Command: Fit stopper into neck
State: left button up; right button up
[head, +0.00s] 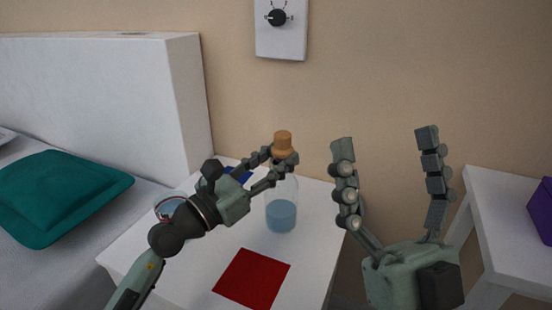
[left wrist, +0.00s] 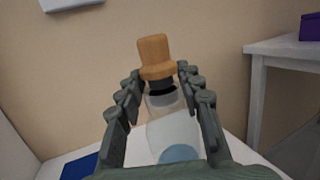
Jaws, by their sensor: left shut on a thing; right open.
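The stopper (head: 283,138) has an orange-brown, cork-like top, and a dark lower plug shows under it in the left wrist view (left wrist: 154,53). My left gripper (head: 280,155) is shut on the stopper, its fingers on either side of the lower part. The clear bottle (head: 281,208) holds bluish liquid and stands upright on the white table, directly below the stopper. Its neck shows between my fingers in the left wrist view (left wrist: 163,101). The dark plug is at the neck's mouth; I cannot tell how far inside it is. My right gripper (head: 385,140) is open and empty, right of the bottle.
The white table (head: 210,260) also bears a red square (head: 252,279), a blue patch (head: 240,174) partly hidden by my left gripper, and a round rimmed object (head: 168,207) behind my left arm. A bed with a teal cushion (head: 62,197) is left; another white table (head: 500,215) is right.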

aim_at(277, 136)
pick_arm(q)
jog(key=shift+p, duration=0.35)
dwell(0.6)
jog(key=shift+f, duration=0.3)
dwell(0.4)
jog(key=shift+r, duration=0.2)
jog(key=shift+r+p, duration=0.1)
jog(key=shift+p, duration=0.2)
jog(key=shift+r+p, duration=2.55)
jog(key=shift+p, duration=0.05)
jog(key=shift+s+f, duration=0.1)
jog(key=shift+s, duration=0.05)
